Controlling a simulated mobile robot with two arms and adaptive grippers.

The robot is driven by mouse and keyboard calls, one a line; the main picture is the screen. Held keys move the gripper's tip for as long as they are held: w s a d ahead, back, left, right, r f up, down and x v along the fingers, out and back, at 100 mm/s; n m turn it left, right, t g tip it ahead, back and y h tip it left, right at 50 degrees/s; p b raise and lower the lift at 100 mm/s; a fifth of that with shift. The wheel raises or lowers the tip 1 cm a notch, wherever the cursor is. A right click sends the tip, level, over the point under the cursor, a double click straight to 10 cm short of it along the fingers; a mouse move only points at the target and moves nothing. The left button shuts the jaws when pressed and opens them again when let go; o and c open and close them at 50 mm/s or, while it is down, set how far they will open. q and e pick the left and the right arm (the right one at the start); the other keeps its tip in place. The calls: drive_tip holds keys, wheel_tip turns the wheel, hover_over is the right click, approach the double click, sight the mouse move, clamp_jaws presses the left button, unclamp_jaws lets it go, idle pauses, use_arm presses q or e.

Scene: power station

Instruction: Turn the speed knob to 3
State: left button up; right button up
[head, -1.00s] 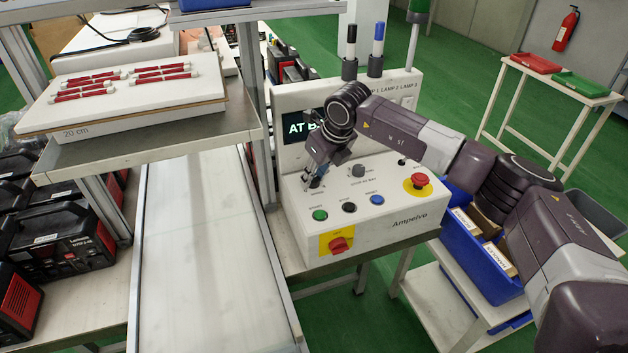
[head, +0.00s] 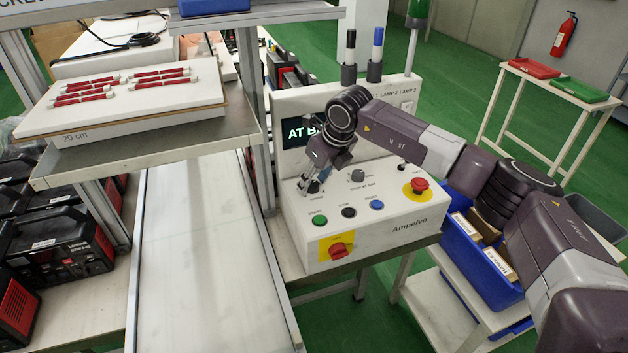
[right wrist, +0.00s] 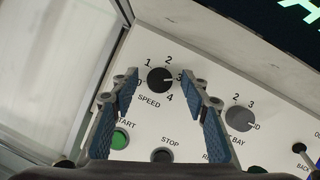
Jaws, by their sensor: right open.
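The black speed knob (right wrist: 160,80) sits on the white control panel, with numbers around it and SPEED printed below. Its light pointer mark appears to face right, towards the 3. My right gripper (right wrist: 161,94) is open, with one blue-padded finger on each side of the knob and visible gaps between pads and knob. In the head view, my right gripper (head: 311,188) is low over the panel's left part, and its fingers partly hide the knob (head: 314,187). My left gripper is not in view.
A second grey knob (right wrist: 240,118) sits to the right. Green (head: 319,220), black (head: 348,212) and blue (head: 377,205) buttons line the panel front. A red emergency stop (head: 419,185) and a red switch (head: 339,250) on yellow stand out. A steel shelf post (head: 252,110) rises left of the panel.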

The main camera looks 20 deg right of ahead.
drive_tip(key=v, duration=1.2)
